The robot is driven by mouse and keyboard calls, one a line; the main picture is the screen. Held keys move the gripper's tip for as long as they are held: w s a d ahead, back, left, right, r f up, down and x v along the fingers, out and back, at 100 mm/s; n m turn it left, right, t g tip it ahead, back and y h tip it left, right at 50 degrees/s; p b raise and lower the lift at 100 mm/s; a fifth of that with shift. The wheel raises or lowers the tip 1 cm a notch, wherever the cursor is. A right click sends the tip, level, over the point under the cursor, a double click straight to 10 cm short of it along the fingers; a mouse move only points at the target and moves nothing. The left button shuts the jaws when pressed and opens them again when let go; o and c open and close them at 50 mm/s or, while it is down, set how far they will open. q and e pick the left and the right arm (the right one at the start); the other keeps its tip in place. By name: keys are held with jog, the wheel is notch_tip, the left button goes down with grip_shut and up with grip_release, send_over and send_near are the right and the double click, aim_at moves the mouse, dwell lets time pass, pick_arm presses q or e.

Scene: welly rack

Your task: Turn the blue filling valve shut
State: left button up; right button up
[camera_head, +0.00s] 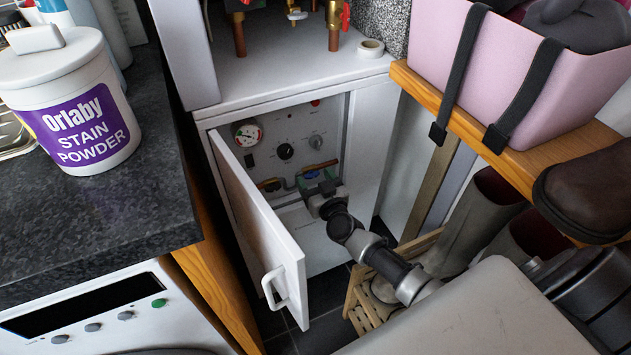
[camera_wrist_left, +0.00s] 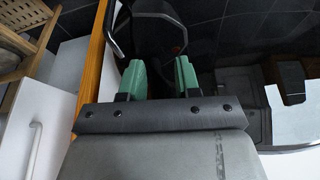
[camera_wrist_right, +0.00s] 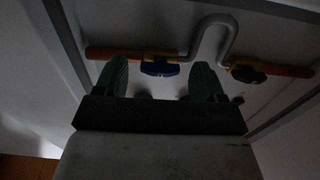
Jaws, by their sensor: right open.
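The blue filling valve (camera_head: 311,174) is inside the open white boiler cabinet, low on its inner panel. In the right wrist view its blue handle (camera_wrist_right: 160,68) lies along a horizontal copper pipe with brass fittings. My right gripper (camera_head: 320,186) reaches into the cabinet and partly covers the valve. In the right wrist view its green fingers (camera_wrist_right: 161,80) are open, one on each side of the blue handle. Contact cannot be told. My left gripper (camera_wrist_left: 159,77) is open and empty; it is outside the head view.
A second, dark valve handle (camera_wrist_right: 248,73) sits right of a grey looped hose (camera_wrist_right: 212,28). The cabinet door (camera_head: 262,225) stands open left of my right arm. A gauge (camera_head: 247,133) and knobs are above the valves. A wooden shelf (camera_head: 470,150) and boots (camera_head: 470,215) are at the right.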

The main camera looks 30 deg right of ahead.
jog(key=shift+c, duration=0.4)
jog(key=c, duration=0.8)
jog(key=shift+c, duration=0.2)
